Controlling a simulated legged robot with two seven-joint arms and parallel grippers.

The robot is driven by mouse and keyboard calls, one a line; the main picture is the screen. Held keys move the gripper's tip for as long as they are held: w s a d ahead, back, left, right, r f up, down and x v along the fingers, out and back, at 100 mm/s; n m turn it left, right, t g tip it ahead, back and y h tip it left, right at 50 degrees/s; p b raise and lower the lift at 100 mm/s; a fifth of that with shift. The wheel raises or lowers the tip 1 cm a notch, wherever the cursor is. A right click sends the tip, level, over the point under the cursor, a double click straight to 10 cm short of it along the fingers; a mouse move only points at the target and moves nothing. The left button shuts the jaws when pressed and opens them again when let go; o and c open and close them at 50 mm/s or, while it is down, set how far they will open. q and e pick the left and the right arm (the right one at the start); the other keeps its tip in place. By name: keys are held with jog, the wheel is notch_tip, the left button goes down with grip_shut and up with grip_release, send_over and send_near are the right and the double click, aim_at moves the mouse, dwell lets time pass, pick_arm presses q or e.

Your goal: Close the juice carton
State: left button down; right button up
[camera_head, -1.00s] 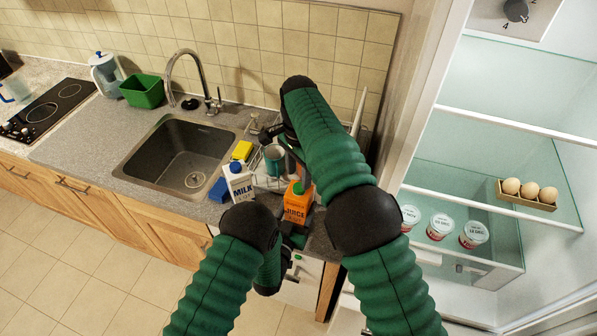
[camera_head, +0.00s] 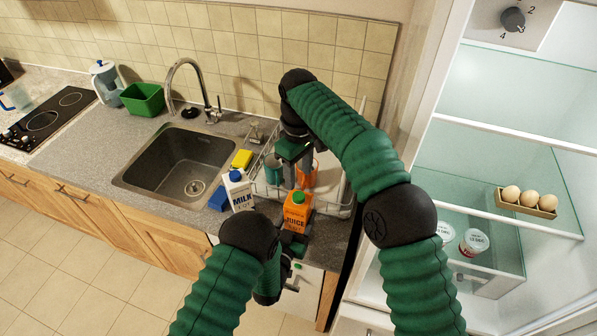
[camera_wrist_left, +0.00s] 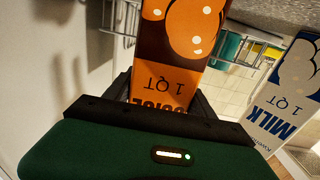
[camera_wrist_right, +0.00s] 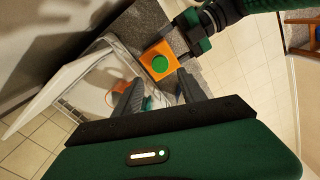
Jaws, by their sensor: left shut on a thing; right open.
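The orange juice carton (camera_head: 297,214) stands upright near the counter's front edge, with a green cap (camera_head: 298,197) on its top. In the right wrist view the round green cap (camera_wrist_right: 160,63) sits on the carton's square orange top. My left gripper (camera_head: 293,241) is shut on the lower part of the carton; the left wrist view shows its fingers on both sides of the printed carton (camera_wrist_left: 178,50). My right gripper (camera_head: 297,176) is open and empty, behind the carton over the dish rack, apart from the cap. Whether the cap is fully tight cannot be told.
A milk carton (camera_head: 238,190) with a blue cap stands left of the juice. The dish rack (camera_head: 337,210) behind holds a teal cup (camera_head: 272,168) and an orange cup (camera_head: 312,171). The sink (camera_head: 178,160) is left; the open fridge (camera_head: 480,130) is right.

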aim_at(298, 195)
jog(key=shift+f, duration=0.15)
notch_tip(298, 195, down, 8)
jog(key=shift+r, duration=0.1)
grip_shut()
dwell(0.5)
jog(key=shift+o, duration=0.6)
grip_release()
jog(key=shift+r, duration=0.15)
